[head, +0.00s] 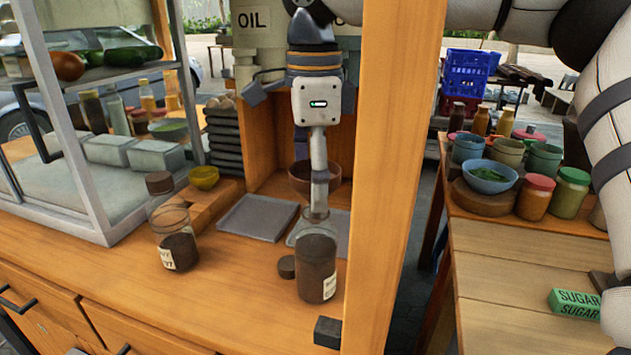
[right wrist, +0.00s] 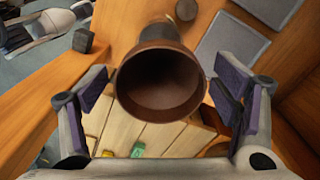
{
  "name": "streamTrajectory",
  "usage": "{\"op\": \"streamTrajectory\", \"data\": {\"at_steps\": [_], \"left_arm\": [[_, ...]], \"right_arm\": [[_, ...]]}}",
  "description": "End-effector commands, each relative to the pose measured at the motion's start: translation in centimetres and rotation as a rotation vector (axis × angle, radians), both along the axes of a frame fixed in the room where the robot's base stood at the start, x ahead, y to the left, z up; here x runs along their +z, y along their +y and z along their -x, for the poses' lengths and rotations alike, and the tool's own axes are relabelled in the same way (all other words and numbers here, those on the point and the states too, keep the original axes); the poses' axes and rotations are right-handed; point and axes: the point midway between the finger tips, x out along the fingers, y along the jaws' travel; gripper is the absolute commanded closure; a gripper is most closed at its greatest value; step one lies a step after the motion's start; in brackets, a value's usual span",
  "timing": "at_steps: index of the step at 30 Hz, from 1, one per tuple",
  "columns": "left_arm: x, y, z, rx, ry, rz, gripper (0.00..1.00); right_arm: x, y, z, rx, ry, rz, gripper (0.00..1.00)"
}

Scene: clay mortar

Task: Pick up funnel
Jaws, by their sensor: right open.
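The brown funnel (right wrist: 160,85) shows in the right wrist view with its wide round mouth facing the camera. It lies between the spread fingers of my right gripper (right wrist: 161,88), with gaps on both sides. In the head view the funnel (head: 300,176) is above a glass jar (head: 316,268) with dark content, partly hidden behind a grey finger. My right gripper (head: 319,205) points down there, open and empty. Whether the spout is in the jar's neck is hidden. My left gripper is out of view.
A wooden post (head: 385,150) stands right beside my gripper. Another jar (head: 176,245), a dark lid (head: 287,267) and a grey tray (head: 258,217) are on the counter. On the right table are bowls, jars and a green sugar box (head: 576,304).

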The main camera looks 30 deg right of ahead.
Motion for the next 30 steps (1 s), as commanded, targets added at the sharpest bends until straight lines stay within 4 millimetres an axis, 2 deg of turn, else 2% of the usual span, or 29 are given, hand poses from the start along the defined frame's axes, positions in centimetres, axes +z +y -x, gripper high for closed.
{"op": "streamTrajectory", "data": {"at_steps": [3, 9, 13, 14, 20, 30], "left_arm": [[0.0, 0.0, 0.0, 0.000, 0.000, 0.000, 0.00], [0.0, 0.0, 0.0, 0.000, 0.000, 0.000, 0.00], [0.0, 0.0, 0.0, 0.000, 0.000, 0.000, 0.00], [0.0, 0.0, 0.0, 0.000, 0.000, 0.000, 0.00], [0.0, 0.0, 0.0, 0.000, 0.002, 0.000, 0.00], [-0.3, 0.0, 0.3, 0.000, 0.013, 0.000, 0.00]], "right_arm": [[0.0, 0.0, 0.0, 0.000, 0.000, 0.000, 0.18], [0.0, 0.0, 0.0, 0.000, 0.000, 0.001, 0.64], [0.0, 0.0, 0.0, 0.000, 0.000, 0.001, 0.64], [0.0, 0.0, 0.0, 0.000, 0.000, 0.001, 0.68], [0.5, 0.0, 0.0, 0.000, 0.000, 0.002, 0.68], [8.4, 0.0, -0.1, -0.001, -0.002, 0.001, 0.68]]}}
